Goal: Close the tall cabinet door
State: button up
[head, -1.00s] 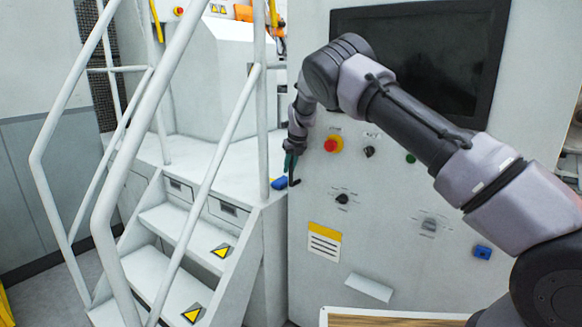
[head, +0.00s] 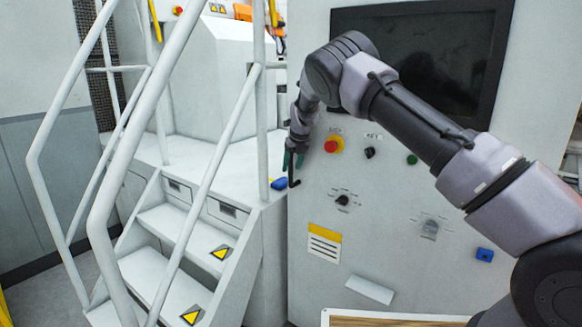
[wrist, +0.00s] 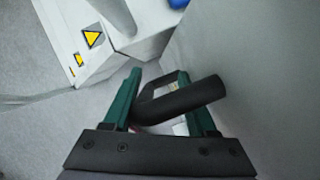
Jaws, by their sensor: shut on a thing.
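The tall cabinet door (head: 390,215) appears to be the large light grey panel in the middle and right of the head view. It carries a dark screen (head: 425,55), a red button (head: 333,145) and knobs. My gripper (head: 292,165) is at the panel's left edge, between it and the stairs. In the wrist view my green fingers (wrist: 165,100) are shut around a black bar handle (wrist: 190,100). The grey door surface (wrist: 255,70) lies to the right of the handle. From these views I cannot tell how far the door stands open.
Metal stairs (head: 175,235) with white handrails (head: 125,150) stand close on the left of the panel. A blue object (head: 279,184) lies at the platform's edge near my gripper. A wood-topped surface (head: 390,321) is at the bottom. Grey floor shows at lower left.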

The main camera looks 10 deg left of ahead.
jog(key=v, duration=1)
jog(key=shift+d+r, duration=0.2)
jog(key=shift+r, duration=0.05)
jog(key=shift+s+a, duration=0.1)
